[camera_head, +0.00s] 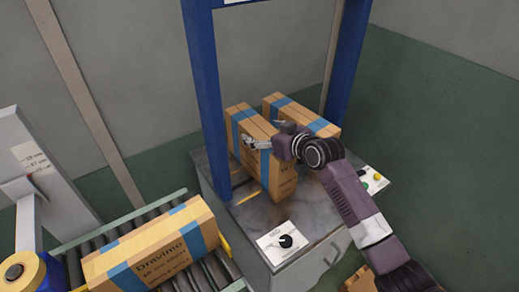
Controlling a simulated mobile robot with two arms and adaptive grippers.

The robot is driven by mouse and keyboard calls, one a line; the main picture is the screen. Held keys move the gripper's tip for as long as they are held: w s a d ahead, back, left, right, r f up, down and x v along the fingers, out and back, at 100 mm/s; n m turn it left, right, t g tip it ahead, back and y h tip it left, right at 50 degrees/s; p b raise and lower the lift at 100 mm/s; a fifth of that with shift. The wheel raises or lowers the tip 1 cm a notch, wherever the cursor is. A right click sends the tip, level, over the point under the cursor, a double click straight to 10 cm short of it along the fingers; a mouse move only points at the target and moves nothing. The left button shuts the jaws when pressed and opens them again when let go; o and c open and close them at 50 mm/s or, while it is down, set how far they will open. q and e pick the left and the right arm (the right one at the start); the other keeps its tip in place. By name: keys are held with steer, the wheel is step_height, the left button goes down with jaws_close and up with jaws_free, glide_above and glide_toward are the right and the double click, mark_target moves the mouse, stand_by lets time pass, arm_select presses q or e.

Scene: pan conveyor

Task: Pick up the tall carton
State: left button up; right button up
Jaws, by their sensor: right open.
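Two tan cartons with blue tape bands stand on the grey metal table inside the blue frame. The nearer carton (283,179) looks tall and narrow. The other carton (300,112) stands behind it to the right and is partly hidden by my right arm. My right gripper (262,137) is open, at the top of the nearer carton. Its fingers spread over the top; I cannot tell whether they touch it. A third carton (158,247), printed "Dravimo", lies on the roller conveyor. My left gripper is not in view.
Blue posts (205,90) of the frame rise beside the cartons. The table (318,212) carries a dial panel (284,242) in front and a button panel (374,180) at right. Green floor lies open at right.

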steer(key=shift+x, duration=0.85)
steer(key=shift+c, duration=0.6)
steer(key=c, duration=2)
steer(key=shift+r, duration=0.2)
jaws_close()
